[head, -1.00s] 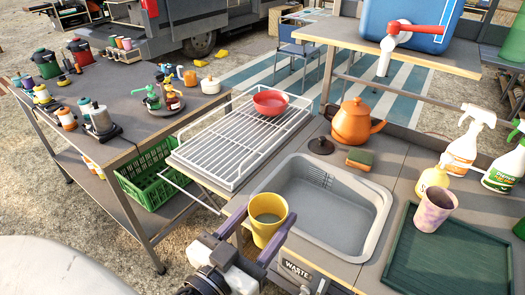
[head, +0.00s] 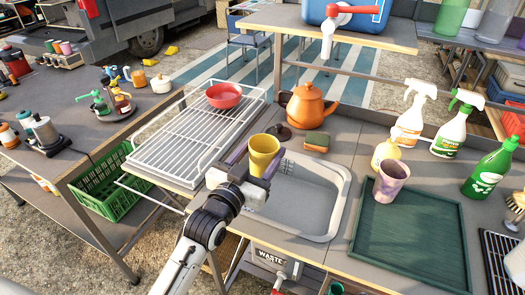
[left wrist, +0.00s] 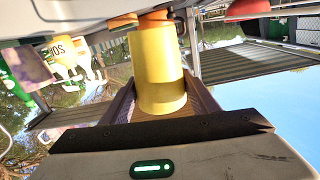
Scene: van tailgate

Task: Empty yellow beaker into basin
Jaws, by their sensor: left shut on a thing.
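The yellow beaker (head: 263,155) is upright in my left gripper (head: 257,166), whose fingers are shut on its sides. The beaker also shows in the left wrist view (left wrist: 158,72), between the fingers. In the head view, its inside looks darker, but I cannot tell what it holds. The grey basin (head: 300,205) is set into the counter. The beaker and gripper show over the basin's left rear part and hide some of its rim. My right gripper is not in view.
Behind the basin are an orange kettle (head: 313,107), a sponge (head: 317,141) and a dark round lid (head: 279,131). A white dish rack (head: 190,150) with a red bowl (head: 224,95) stands left. Right are a purple cup (head: 391,180), a green tray (head: 412,238) and several bottles.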

